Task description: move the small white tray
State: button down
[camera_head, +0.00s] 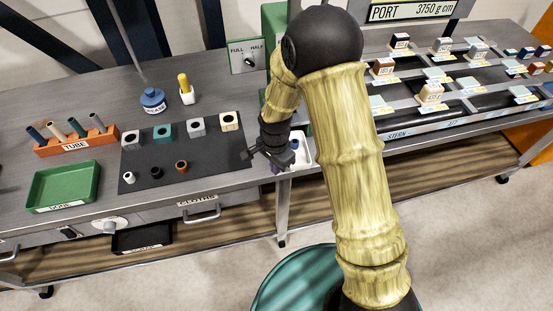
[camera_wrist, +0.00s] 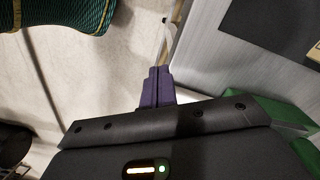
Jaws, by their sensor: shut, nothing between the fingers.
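The small white tray (camera_head: 306,151) lies at the front edge of the grey bench, in the middle of the head view. A small dark blue thing (camera_head: 294,144) shows in it, and my arm hides part of it. My gripper (camera_head: 278,169) is at the tray's left side, low by the bench edge; I cannot tell whether it touches the tray. In the wrist view the purple fingers (camera_wrist: 157,88) are shut together with nothing between them. A pale curved rim (camera_wrist: 166,45) beside them may be the tray's edge.
A dark mat (camera_head: 215,150) with several small blocks and rings lies to the left. Farther left are a green tray (camera_head: 64,187) and an orange tube rack (camera_head: 78,142). A sloped rack (camera_head: 460,115) of labelled blocks stands right. A drawer handle (camera_head: 203,215) sticks out below.

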aim_at(285, 173)
jog(key=w+d+f+p, duration=0.2)
jog(key=f, duration=0.1)
jog(key=w+d+f+p, duration=0.1)
jog(key=f, duration=0.1)
jog(key=shift+w+f, duration=0.15)
jog(key=shift+f, duration=0.05)
jog(key=shift+a, duration=0.1)
